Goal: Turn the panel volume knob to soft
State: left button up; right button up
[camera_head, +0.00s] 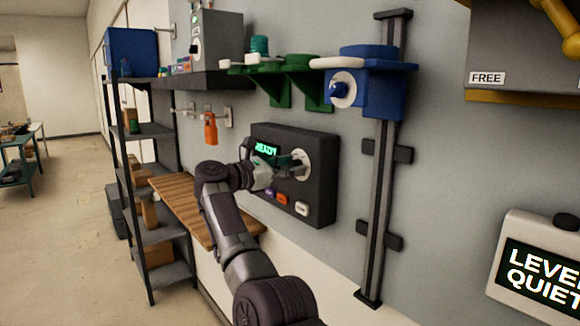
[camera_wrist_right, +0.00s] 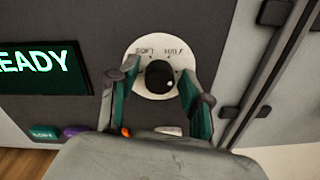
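The dark wall panel (camera_head: 322,208) shows a lit green READY screen (camera_head: 266,149), which also shows in the right wrist view (camera_wrist_right: 40,69). Its black volume knob (camera_wrist_right: 159,76) sits on a round white dial (camera_wrist_right: 142,60) with SOFT lettered at upper left and another word at upper right. A small white dot marks the knob's lower right. My right gripper (camera_head: 296,162) is at the dial in the head view. In the wrist view its two fingers (camera_wrist_right: 159,92) stand apart on either side of the knob, with gaps showing. My left gripper is not in view.
Coloured buttons, including an orange one (camera_head: 282,199) and a white one (camera_head: 302,209), lie below the dial. A wooden shelf (camera_head: 185,205) is below left. A vertical dark rail (camera_head: 378,200) stands right of the panel, with a blue bracket (camera_head: 384,92) above.

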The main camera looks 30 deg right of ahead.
grip_shut()
jog(key=n+p, duration=0.2)
jog(key=n, duration=0.3)
jog(key=shift+w+n, duration=0.1)
jog(key=shift+n, duration=0.3)
jog(key=n+p, duration=0.2)
jog(key=n, duration=0.4)
jog(key=n+p, duration=0.2)
jog(key=n, duration=0.4)
jog(key=shift+t+p, duration=0.3)
jog(key=shift+p, duration=0.1)
jog(key=n+p, duration=0.2)
jog(key=n, duration=0.1)
jog(key=shift+n, duration=0.3)
jog(key=shift+f+n+p, duration=0.15)
jog(key=shift+n+p, duration=0.8)
jog(key=shift+n, duration=0.45)
